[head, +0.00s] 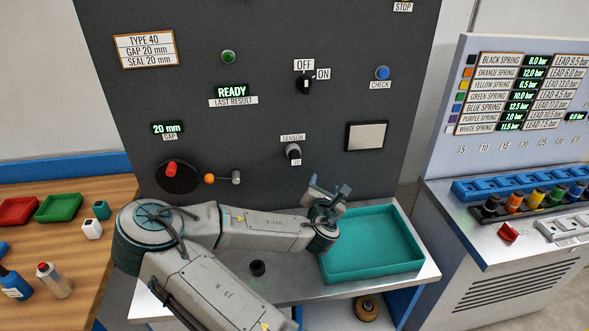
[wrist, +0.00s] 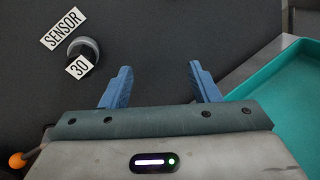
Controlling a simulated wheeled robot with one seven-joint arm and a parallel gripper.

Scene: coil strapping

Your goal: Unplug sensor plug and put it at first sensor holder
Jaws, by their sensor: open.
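The sensor plug (head: 293,152) is a dark round plug with a light rim, seated in the grey panel below the SENSOR label (head: 292,138). A small tag on it seems to read 30. In the wrist view the plug (wrist: 82,52) is at the upper left, beyond and left of the fingers. My gripper (head: 330,192) is in front of the panel, below and right of the plug. In the wrist view my gripper (wrist: 160,82) has two blue fingers spread apart with nothing between them. I cannot tell which thing is the first sensor holder.
A teal tray (head: 372,273) sits on the metal shelf right of my gripper. A short black cylinder (head: 257,268) stands on the shelf. A lever with an orange ball (head: 209,178) sticks out from the panel. A wooden table (head: 70,225) is at left.

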